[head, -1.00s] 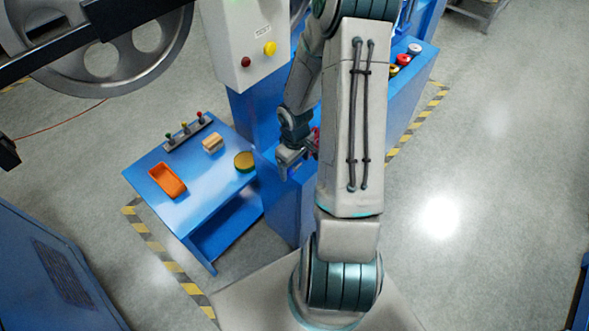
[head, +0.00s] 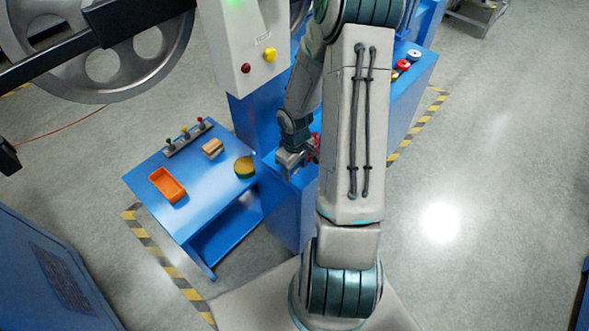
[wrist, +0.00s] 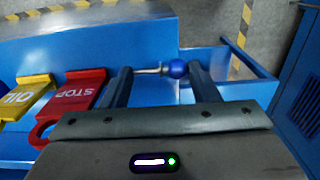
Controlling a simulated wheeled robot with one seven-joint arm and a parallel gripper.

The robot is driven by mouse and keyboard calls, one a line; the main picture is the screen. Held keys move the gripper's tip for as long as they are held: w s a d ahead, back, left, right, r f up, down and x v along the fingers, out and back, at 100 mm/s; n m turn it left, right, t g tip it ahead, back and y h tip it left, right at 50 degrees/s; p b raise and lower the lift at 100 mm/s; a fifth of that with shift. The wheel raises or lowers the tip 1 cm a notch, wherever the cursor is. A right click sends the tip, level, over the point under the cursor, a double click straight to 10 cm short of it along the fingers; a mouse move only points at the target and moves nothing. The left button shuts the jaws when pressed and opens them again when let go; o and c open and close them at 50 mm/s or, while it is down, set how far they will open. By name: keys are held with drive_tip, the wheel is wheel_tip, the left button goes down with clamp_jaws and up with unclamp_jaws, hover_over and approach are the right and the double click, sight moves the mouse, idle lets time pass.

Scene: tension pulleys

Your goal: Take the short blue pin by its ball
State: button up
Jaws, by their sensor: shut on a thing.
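The short blue pin (wrist: 178,68) shows in the wrist view as a glossy blue ball with a short pale metal shaft on its left. It lies between the two fingers of my gripper (wrist: 160,74). The ball is against the right finger and the shaft points to the left finger. My gripper is shut on the pin. In the head view my gripper (head: 291,160) is over the blue machine ledge beside the column, and the pin cannot be made out there. Whether the shaft touches anything below is unclear.
A red STOP tag (wrist: 75,92) and a yellow OIL tag (wrist: 25,95) lie left of my fingers. A control box (head: 245,45) stands above.

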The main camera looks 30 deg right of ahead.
wheel_tip(320, 180, up, 4)
drive_tip(key=shift+f, duration=0.25)
drive_tip(key=s+d+r+p, duration=0.2)
drive_tip(key=s+d+r, duration=0.3)
drive_tip(key=d, duration=0.5)
drive_tip(key=shift+s+d+r, duration=0.2)
drive_tip(key=shift+r, duration=0.5)
